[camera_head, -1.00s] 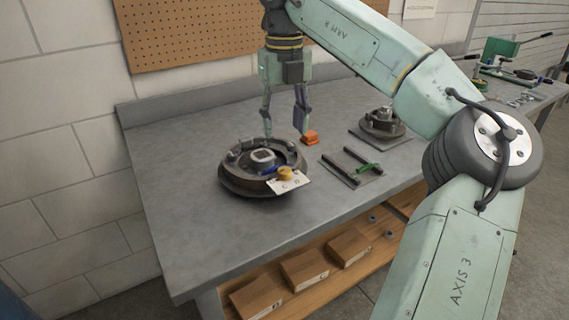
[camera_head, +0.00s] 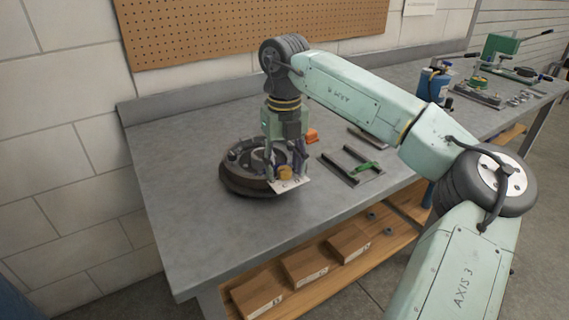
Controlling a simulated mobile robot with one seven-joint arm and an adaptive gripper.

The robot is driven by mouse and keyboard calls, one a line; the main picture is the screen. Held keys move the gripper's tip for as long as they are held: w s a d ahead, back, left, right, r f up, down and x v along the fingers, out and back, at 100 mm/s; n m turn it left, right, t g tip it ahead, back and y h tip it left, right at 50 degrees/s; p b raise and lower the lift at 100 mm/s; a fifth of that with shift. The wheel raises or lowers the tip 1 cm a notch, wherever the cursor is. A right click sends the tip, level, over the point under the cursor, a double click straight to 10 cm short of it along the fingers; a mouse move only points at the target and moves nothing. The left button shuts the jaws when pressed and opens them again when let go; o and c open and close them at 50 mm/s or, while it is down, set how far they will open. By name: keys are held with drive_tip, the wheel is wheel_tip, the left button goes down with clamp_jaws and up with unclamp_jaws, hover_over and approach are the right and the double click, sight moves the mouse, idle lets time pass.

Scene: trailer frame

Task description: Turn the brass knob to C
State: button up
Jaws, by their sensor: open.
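The brass knob (camera_head: 285,171) sits on a small white plate (camera_head: 289,186) at the front right of a round dark drum assembly (camera_head: 240,184) on the bench. The plate carries marks too small to read, so I cannot tell which letter the knob points at. My gripper (camera_head: 285,175) points down over the knob, its fingers open with one on each side of it in this view. I cannot tell whether the fingers touch the knob. The gripper hides part of the drum's hub.
An orange block (camera_head: 311,136) lies behind the gripper. A dark fixture with a green handle (camera_head: 366,167) lies to the right. A blue canister (camera_head: 433,85) and a green press (camera_head: 499,48) stand farther right. The front left of the grey bench (camera_head: 185,230) is clear.

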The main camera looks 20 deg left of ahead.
drive_tip(key=shift+c, duration=0.2)
clamp_jaws()
drive_tip(key=shift+n, duration=0.5)
drive_tip(key=n, duration=0.4)
drive_tip(key=shift+n+p, duration=0.35)
drive_tip(key=shift+n, duration=0.05)
drive_tip(key=n, duration=0.5)
drive_tip(key=shift+n+p, duration=0.35)
drive_tip(key=shift+n, duration=0.05)
drive_tip(key=shift+o, duration=0.2)
unclamp_jaws()
